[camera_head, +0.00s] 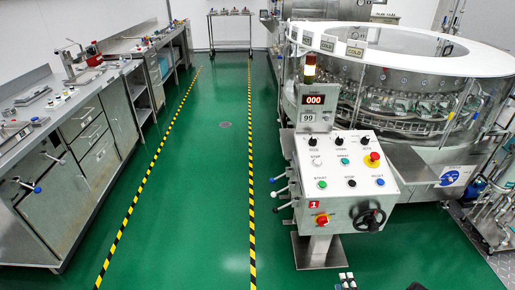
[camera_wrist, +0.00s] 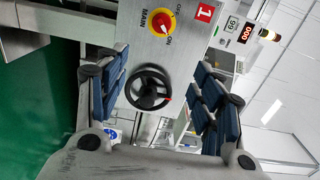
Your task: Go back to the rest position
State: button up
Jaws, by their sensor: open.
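My gripper (camera_wrist: 163,88) is open in the wrist view, with its blue-padded fingers spread to the left and right. Nothing is held between them. A black handwheel (camera_wrist: 148,88) with a small red mark shows in the gap, beyond the fingers, and no contact is seen. The same handwheel (camera_head: 369,220) is on the lower front of the white control panel (camera_head: 348,178) in the head view. A red main switch on a yellow plate (camera_wrist: 161,22) shows above the wheel in the wrist view. A small part at the bottom edge of the head view may be my gripper, mostly cut off.
The round washer (camera_head: 420,95) with a white top ring stands behind the panel. Steel benches (camera_head: 95,140) line the left wall. A cart (camera_head: 230,30) stands at the back. The green floor (camera_head: 205,170) between the striped lines is clear.

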jog(key=w+d+r+n+g, duration=0.2)
jog(key=w+d+r+n, duration=0.1)
jog(key=w+r, duration=0.5)
jog(key=w+d+r+n+g, duration=0.2)
jog(key=w+d+r+n, duration=0.15)
jog(key=w+r, duration=0.5)
jog(key=a+r+n+g+h, duration=0.2)
jog(key=a+r+n+g, duration=0.15)
jog(key=r, duration=1.45)
jog(key=s+a+r+n+g+h, duration=0.1)
jog(key=s+a+r, duration=0.4)
jog(key=s+r, duration=0.15)
jog(key=s+a+r+n+g, duration=0.1)
jog(key=s+a+r+n, duration=0.1)
jog(key=s+a+r, duration=0.35)
jog(key=s+a+r+n+g, duration=0.1)
jog(key=s+a, duration=0.2)
jog(key=s, duration=0.5)
jog(key=s+a+r+n+g+y, duration=0.1)
jog(key=s+a, duration=0.3)
jog(key=s, duration=0.5)
jog(key=s+a+r+n+g+y, duration=0.1)
jog(key=s+a+r+n, duration=0.1)
jog(key=s, duration=0.7)
jog(key=shift+a+r+g, duration=0.35)
jog(key=shift+a+r, duration=0.1)
jog(key=shift+a, duration=0.4)
